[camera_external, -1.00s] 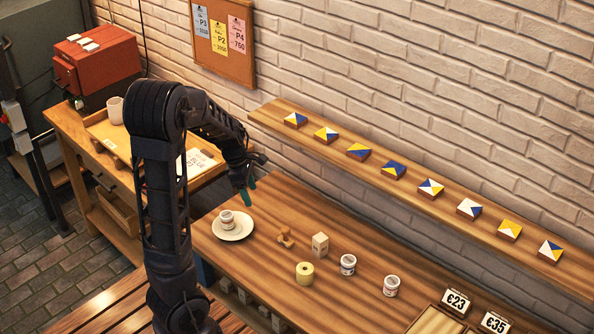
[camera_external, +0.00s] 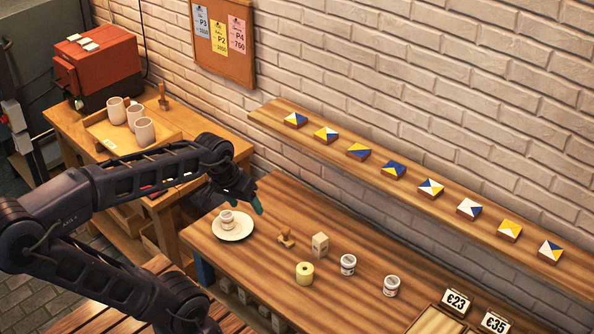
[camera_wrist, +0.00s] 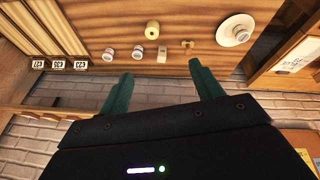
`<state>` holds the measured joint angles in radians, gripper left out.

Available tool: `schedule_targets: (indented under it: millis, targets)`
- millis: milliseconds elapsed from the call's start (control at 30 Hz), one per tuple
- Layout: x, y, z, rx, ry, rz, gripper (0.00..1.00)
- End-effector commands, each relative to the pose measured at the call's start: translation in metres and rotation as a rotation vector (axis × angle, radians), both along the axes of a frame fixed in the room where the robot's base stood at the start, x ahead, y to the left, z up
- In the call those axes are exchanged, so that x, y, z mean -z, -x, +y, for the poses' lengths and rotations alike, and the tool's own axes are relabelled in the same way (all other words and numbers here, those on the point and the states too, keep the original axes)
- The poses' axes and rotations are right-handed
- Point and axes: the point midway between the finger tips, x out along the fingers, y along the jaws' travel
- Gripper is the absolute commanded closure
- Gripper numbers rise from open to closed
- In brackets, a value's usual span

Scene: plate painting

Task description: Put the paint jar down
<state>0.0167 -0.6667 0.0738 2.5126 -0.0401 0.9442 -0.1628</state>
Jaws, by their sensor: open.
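A paint jar (camera_external: 227,219) stands upright on a white plate (camera_external: 232,235) at the left end of the workbench. The same jar (camera_wrist: 242,36) and plate (camera_wrist: 233,21) show at the upper right of the wrist view. My gripper (camera_external: 257,205) is open and empty in the air, just above and right of the plate in the external view. Its two green fingers (camera_wrist: 165,92) are spread apart with nothing between them. Two more jars (camera_external: 348,264) (camera_external: 391,285) stand further right on the bench.
A yellow roll (camera_external: 305,273), a pale block (camera_external: 320,244) and a small wooden stamp (camera_external: 286,238) stand mid-bench. A shelf (camera_external: 400,190) with several painted tiles runs along the wall. Several mugs (camera_external: 144,131) stand on the back-left table. Price signs (camera_external: 456,302) are at right.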

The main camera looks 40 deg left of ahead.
Motion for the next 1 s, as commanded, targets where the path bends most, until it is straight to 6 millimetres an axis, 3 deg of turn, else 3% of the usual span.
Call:
schedule_targets:
  millis: [100,267,1000]
  targets:
    - [-0.005,0.015,-0.007,0.118,-0.084,-0.035,0.35]
    - [-0.007,0.024,-0.011,0.194,-0.139,-0.052,0.35]
    - [-0.007,0.021,-0.012,0.214,-0.150,-0.050,0.31]
